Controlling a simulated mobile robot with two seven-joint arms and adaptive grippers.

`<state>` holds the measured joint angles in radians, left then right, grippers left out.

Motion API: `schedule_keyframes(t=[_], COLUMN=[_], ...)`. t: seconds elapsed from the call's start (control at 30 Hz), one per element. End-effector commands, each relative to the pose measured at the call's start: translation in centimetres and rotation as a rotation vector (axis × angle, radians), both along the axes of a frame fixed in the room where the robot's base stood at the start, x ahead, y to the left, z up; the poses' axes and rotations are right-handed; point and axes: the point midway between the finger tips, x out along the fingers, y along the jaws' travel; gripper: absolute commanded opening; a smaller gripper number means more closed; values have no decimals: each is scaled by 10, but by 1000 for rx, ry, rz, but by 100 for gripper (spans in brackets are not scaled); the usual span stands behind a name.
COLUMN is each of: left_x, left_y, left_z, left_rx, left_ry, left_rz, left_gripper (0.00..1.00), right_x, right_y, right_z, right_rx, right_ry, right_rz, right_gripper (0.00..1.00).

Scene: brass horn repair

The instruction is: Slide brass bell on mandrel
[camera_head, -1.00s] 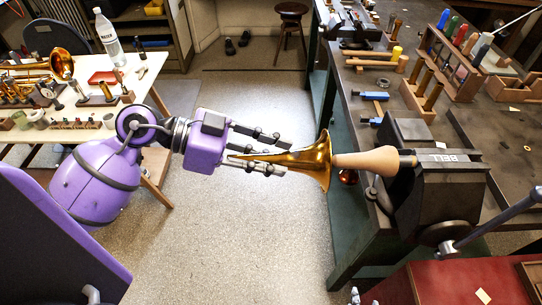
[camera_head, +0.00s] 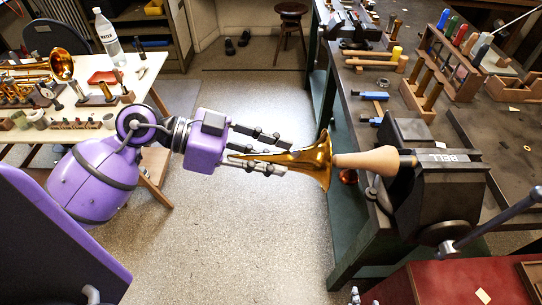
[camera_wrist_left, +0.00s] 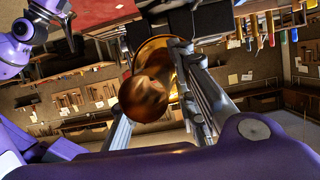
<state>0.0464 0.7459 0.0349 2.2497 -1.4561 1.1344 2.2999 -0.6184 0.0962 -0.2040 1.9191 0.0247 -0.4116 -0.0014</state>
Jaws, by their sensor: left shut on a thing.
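The brass bell (camera_head: 318,160) is a golden flared cone lying roughly level in the head view. My left gripper (camera_head: 284,157) is shut on its narrow left part, and the wide mouth faces right. The tapered wooden mandrel (camera_head: 375,160) sticks out leftward from the dark block marked BELL (camera_head: 445,180). Its left end meets the bell's mouth in the picture; whether it is inside or touching is hidden by the rim. The bell also shows between the fingers in the left wrist view (camera_wrist_left: 155,50). Part of my right gripper (camera_wrist_left: 68,25) shows there, its jaw state unclear.
The dark workbench (camera_head: 350,110) carries blue-handled tools (camera_head: 375,96) and a wooden tool rack (camera_head: 455,65) behind the block. A vise handle (camera_head: 490,222) sticks out at right. A pale table (camera_head: 70,135) with horn parts stands at left. Open floor lies between.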

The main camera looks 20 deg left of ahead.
Motion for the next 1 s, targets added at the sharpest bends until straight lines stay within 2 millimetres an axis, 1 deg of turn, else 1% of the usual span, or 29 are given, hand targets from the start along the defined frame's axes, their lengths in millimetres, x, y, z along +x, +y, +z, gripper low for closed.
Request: schedule_keyframes(t=[1.0], left_x=[11], left_y=[-39], left_z=[1], left_rx=[-1], left_ry=[-2], left_rz=[-1], left_gripper=[0], right_x=[0], right_y=[0], right_z=[0], right_rx=[0], right_ry=[-1], right_rz=[0], right_gripper=[40])
